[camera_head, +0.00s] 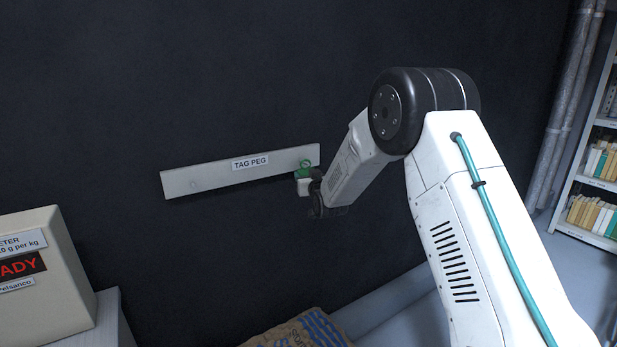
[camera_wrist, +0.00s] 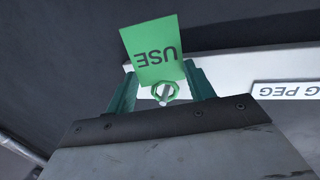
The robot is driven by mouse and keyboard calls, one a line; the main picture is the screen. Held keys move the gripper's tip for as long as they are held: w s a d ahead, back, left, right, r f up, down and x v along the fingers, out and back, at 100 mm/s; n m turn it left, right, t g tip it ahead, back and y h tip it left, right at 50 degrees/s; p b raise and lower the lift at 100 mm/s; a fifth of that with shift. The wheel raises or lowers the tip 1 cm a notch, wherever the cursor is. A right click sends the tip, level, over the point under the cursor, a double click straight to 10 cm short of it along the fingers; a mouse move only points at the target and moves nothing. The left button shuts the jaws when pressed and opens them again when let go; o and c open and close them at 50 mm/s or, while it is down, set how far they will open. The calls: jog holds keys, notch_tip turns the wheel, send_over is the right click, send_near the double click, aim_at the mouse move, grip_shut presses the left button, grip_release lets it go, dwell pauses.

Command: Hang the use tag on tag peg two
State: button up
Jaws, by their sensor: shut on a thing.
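The green use tag (camera_wrist: 152,52) is between the teal fingers of my gripper (camera_wrist: 161,78), its lettering upside down in the wrist view. Its green ring (camera_wrist: 164,91) is at the near end of the tag, with a pale rod-like tip showing inside the opening. I cannot tell how far that tip passes through. In the head view the tag (camera_head: 304,169) is at the right end of the white tag peg board (camera_head: 220,176), and my gripper (camera_head: 312,190) is just below and to its right. The fingers are shut on the tag. The peg behind it is mostly hidden.
The board carries a TAG PEG label (camera_head: 250,162) and a small peg (camera_head: 193,184) near its left end. A beige meter box (camera_head: 40,270) stands at lower left. A sack (camera_head: 300,332) lies below. Shelves (camera_head: 598,170) and pipes (camera_head: 565,110) are at right.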

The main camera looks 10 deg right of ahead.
jog(key=o, duration=1.1)
jog(key=s+d+f+g, duration=0.1)
jog(key=s+f+g, duration=0.35)
jog(key=s, duration=0.55)
jog(key=s+f+g, duration=0.4)
jog(key=s+f, duration=0.1)
jog(key=s, duration=0.4)
jog(key=s+d+r+g, duration=0.1)
jog(key=s+r, duration=0.4)
jog(key=s, duration=1)
jog(key=s+d+r+g, duration=0.1)
jog(key=s+r+g, duration=0.3)
jog(key=s, duration=1.1)
jog(key=s+d+r+g+h, duration=0.1)
jog(key=s+r+g, duration=0.1)
jog(key=s+r, duration=0.6)
jog(key=shift+s+d+r+m+g, duration=0.25)
jog(key=shift+s+m+g, duration=0.1)
jog(key=shift+s, duration=3.1)
